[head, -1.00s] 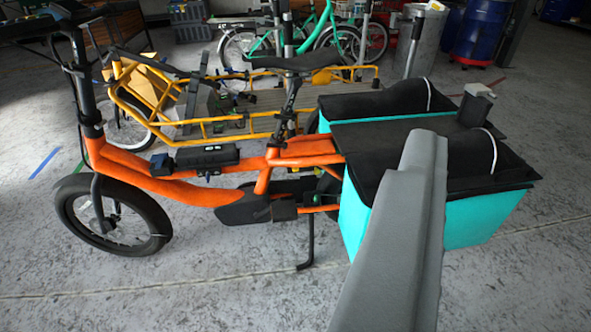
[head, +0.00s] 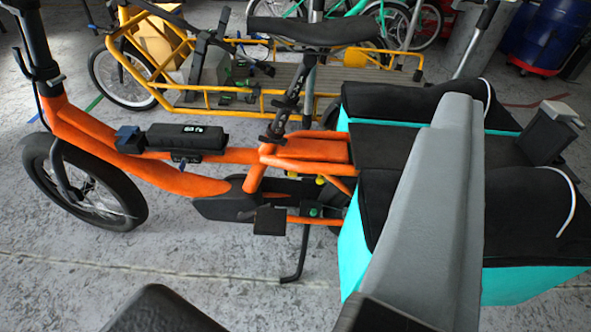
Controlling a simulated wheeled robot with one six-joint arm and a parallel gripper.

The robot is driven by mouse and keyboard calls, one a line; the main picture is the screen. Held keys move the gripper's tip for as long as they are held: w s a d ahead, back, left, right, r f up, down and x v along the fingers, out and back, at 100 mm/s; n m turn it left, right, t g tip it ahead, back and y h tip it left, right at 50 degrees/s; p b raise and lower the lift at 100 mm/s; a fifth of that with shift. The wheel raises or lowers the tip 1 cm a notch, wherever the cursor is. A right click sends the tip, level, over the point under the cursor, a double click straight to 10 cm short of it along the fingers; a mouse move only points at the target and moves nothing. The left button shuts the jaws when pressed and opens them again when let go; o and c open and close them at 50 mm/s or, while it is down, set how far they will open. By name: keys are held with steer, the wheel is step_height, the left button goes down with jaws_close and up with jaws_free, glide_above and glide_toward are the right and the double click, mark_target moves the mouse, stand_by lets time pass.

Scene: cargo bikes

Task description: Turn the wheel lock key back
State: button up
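The orange cargo bike (head: 215,184) stands side-on across the view, its front wheel (head: 95,195) at left. A small blue piece (head: 183,167) like a key hangs at a dark fitting under the black battery (head: 186,138). Small yellow knobs (head: 320,180) show under the rear of the frame, and a green spot (head: 314,211) lies below them. I cannot tell which of these is the wheel lock key. Dark parts at the bottom edge, left and right of centre, may belong to my gripper; its fingertips are not clear. Nothing of it visibly touches the bike.
Turquoise bags with black tops (head: 545,205) sit on the bike's rear. A long grey bar crosses in front of them, close to the camera. The kickstand (head: 299,255) reaches the floor. A yellow cargo bike (head: 270,101) stands behind. The floor at lower left is open.

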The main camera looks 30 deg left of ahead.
steer(key=w+a+f+n+y, duration=0.1)
steer(key=w+a+f, duration=0.3)
steer(key=w+f, duration=0.55)
steer(key=n+g+y, duration=0.2)
steer(key=n+y, duration=0.2)
steer(key=y, duration=0.3)
glide_toward(293, 176)
steer(key=x, duration=0.9)
steer(key=shift+w+a, duration=0.25)
steer(key=shift+c, duration=0.3)
steer(key=c, duration=0.9)
